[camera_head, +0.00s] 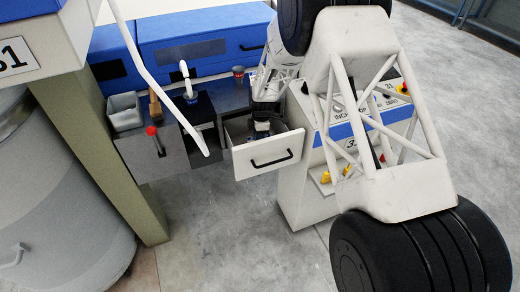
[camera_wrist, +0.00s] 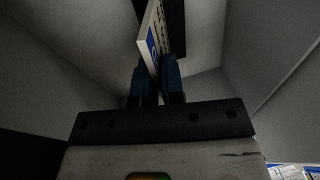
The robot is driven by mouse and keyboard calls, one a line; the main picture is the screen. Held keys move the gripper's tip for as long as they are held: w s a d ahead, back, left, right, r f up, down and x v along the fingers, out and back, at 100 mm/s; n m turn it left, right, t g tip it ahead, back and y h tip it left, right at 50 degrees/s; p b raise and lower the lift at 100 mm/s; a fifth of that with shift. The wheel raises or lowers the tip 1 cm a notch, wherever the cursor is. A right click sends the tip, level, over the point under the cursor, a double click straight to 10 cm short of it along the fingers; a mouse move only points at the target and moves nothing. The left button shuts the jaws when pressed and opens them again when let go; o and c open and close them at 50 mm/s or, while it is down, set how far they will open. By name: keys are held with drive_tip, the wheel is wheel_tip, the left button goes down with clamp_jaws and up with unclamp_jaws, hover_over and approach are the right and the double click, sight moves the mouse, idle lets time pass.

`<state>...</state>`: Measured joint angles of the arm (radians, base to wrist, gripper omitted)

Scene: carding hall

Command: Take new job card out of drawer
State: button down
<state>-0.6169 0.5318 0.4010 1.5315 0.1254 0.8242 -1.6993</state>
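The drawer (camera_head: 262,157) is pulled open, with a white front and a black handle. My gripper (camera_head: 262,125) reaches down into it from above. In the wrist view the drawer's grey inner walls (camera_wrist: 75,50) surround my gripper (camera_wrist: 158,82). The job card (camera_wrist: 152,38), pale with a blue band and dark print, stands nearly edge-on between the two blue fingers. The fingers appear closed on its near end. The card's far end runs past the top of the wrist view. In the head view the card cannot be made out.
A dark block (camera_wrist: 177,22) lies beyond the card. A control box (camera_head: 305,180) with buttons stands close right of the drawer. Floor in front is clear.

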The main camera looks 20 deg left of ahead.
drive_tip(key=shift+s+d+f, duration=0.1)
drive_tip(key=shift+f, duration=0.15)
drive_tip(key=shift+r, duration=5.15)
